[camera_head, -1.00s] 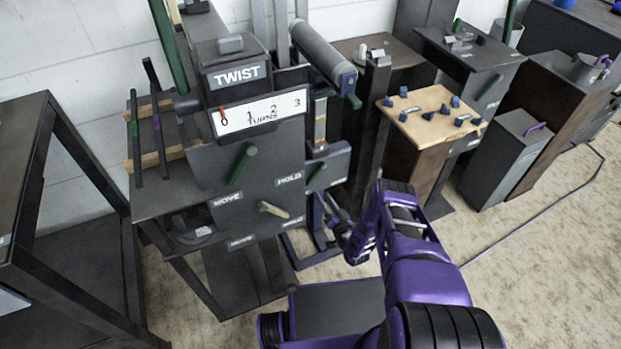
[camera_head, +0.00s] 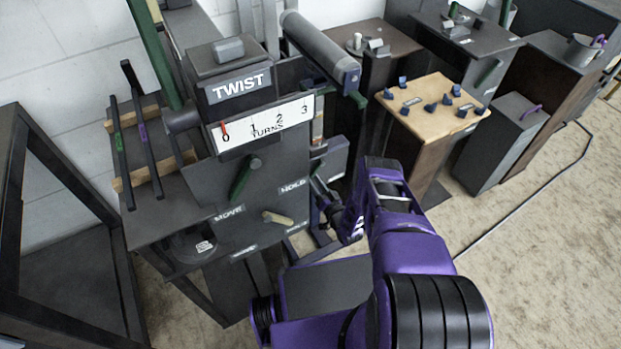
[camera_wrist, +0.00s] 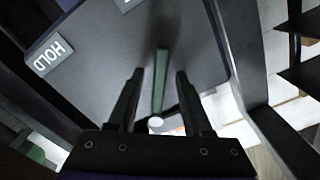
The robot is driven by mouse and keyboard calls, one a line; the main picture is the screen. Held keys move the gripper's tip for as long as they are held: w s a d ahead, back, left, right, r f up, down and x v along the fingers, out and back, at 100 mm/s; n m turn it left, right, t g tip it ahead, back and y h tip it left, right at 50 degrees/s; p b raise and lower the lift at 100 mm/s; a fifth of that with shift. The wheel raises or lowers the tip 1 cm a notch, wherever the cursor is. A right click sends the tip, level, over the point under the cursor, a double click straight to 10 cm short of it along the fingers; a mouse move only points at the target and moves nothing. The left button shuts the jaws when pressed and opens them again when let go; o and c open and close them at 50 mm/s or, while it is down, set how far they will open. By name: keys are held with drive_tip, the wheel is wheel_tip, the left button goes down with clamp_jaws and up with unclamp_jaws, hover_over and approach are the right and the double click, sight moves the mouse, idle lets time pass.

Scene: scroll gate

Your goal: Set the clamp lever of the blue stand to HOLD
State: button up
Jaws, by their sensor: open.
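In the wrist view a green lever (camera_wrist: 161,80) with a pale round end stands on a dark panel (camera_wrist: 100,60). A HOLD label (camera_wrist: 48,56) is at the panel's left edge; a second label at the top is cut off. My gripper (camera_wrist: 158,74) is open, one finger on each side of the lever, with a gap to each. In the head view my gripper (camera_head: 320,188) is at a small blue-grey panel (camera_head: 334,160) right of the TWIST stand (camera_head: 235,85); my gripper hides the lever there.
The TWIST stand's front carries a green lever (camera_head: 243,178), a beige lever (camera_head: 277,218), and MOVE (camera_head: 229,213) and HOLD (camera_head: 293,186) labels. A grey roller (camera_head: 318,48) juts out above my gripper. A wooden-topped stand (camera_head: 425,90) is to the right. Open floor lies at lower right.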

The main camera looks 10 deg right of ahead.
drive_tip(key=shift+c, duration=0.2)
clamp_jaws()
idle(1.3)
